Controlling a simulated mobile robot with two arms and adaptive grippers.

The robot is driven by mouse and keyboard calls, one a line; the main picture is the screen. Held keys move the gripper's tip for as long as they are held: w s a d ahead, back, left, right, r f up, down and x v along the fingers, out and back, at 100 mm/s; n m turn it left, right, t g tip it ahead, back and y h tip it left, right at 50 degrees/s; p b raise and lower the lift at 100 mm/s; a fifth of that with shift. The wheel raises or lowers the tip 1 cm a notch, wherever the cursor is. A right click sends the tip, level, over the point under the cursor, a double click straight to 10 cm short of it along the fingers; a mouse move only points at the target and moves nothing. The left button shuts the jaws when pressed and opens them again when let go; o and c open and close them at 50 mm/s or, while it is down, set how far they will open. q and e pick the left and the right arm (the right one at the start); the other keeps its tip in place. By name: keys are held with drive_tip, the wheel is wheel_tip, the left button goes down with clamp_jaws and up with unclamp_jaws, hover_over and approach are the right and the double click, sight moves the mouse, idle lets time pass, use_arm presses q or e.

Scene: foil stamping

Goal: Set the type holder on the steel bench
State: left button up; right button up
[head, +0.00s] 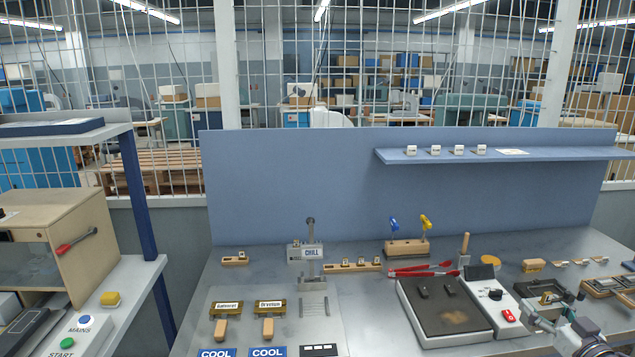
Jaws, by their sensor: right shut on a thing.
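My right gripper (541,317) is at the lower right, low over the right part of the steel bench (370,325). It is shut on a dark piece with a small brass-coloured part, which looks like the type holder (548,292). The gripper partly hides it, and I cannot tell whether its underside touches the bench. My left gripper is not in view.
Left of the gripper are a dark hot plate (446,309) and a control box (489,297) with a red switch. Trays of type (610,285) lie to the right. Two brass-topped pieces with wooden handles (268,328) lie at left. A stamping press (308,255) stands behind.

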sight(524, 325)
drive_tip(key=a+f, duration=0.2)
drive_tip(key=a, duration=0.1)
drive_tip(key=shift+w+f+y, duration=0.1)
drive_tip(key=shift+f+y, duration=0.15)
drive_tip(key=shift+y, duration=0.05)
drive_tip(key=s+a+f+n+y, duration=0.1)
drive_tip(key=s+a+f, duration=0.35)
drive_tip(key=a, duration=0.45)
drive_tip(key=s+a+f+n+y, duration=0.1)
drive_tip(key=s+a+f, duration=0.4)
drive_tip(key=a, duration=0.5)
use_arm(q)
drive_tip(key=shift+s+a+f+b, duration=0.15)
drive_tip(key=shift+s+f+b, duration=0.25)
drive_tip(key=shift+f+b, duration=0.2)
use_arm(e)
drive_tip(key=s+a+r+m+h, duration=0.1)
drive_tip(key=s+a+r+h, duration=0.1)
drive_tip(key=s, duration=0.5)
drive_tip(key=s+a+r+m+h, duration=0.2)
drive_tip(key=s+a+r, duration=0.3)
drive_tip(key=s, duration=0.2)
drive_tip(key=shift+s+a+r, duration=0.15)
drive_tip(key=shift+s+r, duration=0.05)
drive_tip(key=shift+s, duration=0.1)
drive_tip(key=shift+a, duration=0.1)
